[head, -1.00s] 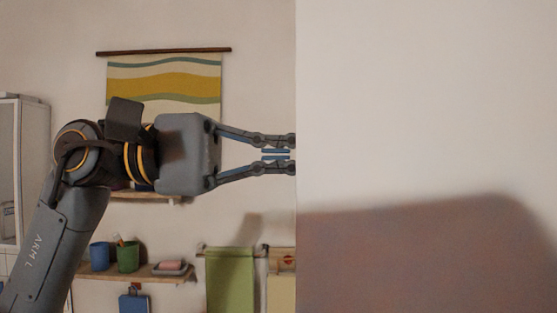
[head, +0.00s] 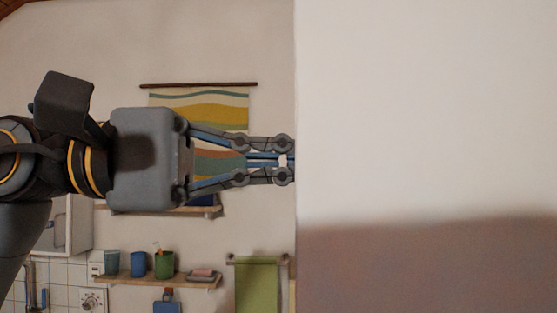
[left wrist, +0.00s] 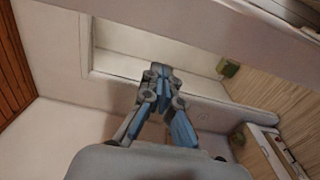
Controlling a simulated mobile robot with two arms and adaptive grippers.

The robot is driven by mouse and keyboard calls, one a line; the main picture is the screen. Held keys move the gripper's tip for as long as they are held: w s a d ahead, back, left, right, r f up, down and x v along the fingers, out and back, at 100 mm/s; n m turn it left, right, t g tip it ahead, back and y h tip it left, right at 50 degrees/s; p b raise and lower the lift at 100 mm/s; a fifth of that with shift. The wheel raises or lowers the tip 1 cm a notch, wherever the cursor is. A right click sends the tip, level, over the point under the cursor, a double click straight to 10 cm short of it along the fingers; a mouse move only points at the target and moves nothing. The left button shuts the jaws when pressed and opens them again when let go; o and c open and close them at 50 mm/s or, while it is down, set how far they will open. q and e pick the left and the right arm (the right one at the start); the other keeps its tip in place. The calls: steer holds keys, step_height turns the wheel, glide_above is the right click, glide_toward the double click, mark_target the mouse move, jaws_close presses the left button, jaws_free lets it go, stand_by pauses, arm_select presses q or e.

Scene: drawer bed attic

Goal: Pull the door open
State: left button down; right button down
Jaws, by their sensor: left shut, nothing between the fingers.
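A large pale flat panel (head: 430,120) fills the right half of the head view, with a straight vertical edge near the middle. It may be the door or a wall; I cannot tell which. No handle shows on it. My left gripper (head: 284,160) points right, its shut, empty fingertips at that edge; the edge may hide their ends. I cannot tell whether they touch it. In the left wrist view the gripper (left wrist: 158,76) is also shut, in front of a pale framed recess (left wrist: 140,45). My right gripper is not in view.
Behind my arm are a striped wall hanging (head: 200,97), a shelf (head: 130,281) with a blue cup (head: 138,264) and green cup (head: 164,265), and a hanging green towel (head: 256,285). A brownish shadowed area (head: 430,270) covers the lower right. Wooden flooring (left wrist: 285,100) shows in the wrist view.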

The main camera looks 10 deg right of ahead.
arm_select(q)
steer(key=shift+w+d, duration=0.1)
steer(key=shift+w, duration=0.05)
steer(key=w+a, duration=0.2)
steer(key=a, duration=1)
steer(key=shift+w, duration=0.1)
